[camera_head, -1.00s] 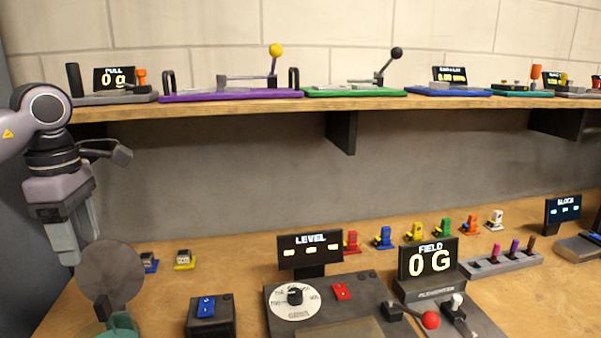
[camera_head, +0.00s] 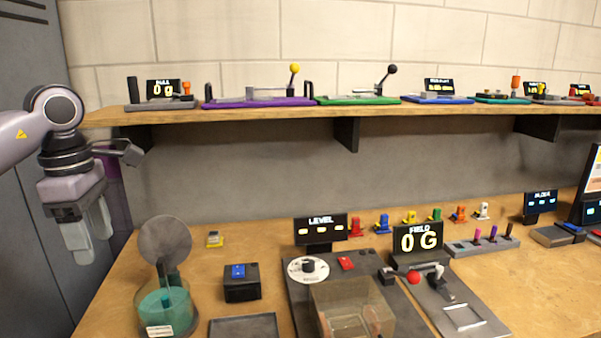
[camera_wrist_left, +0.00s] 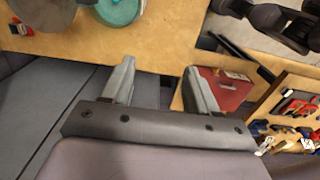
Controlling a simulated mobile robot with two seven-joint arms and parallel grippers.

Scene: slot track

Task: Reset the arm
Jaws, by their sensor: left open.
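My left gripper (camera_head: 88,240) hangs at the left of the head view, fingers pointing down, beside the left end of the workbench (camera_head: 120,285). It is open and empty. In the left wrist view its two fingers (camera_wrist_left: 162,88) stand apart with nothing between them; the bench edge and the floor show beyond. My right gripper is not in view.
A teal round container (camera_head: 165,305) with a grey disc (camera_head: 165,240) stands nearest the gripper. A dark box (camera_head: 241,287), the LEVEL display (camera_head: 320,229) and the FIELD display (camera_head: 418,240) stand further right. A wooden shelf (camera_head: 300,113) runs above. A red box (camera_wrist_left: 222,88) shows in the wrist view.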

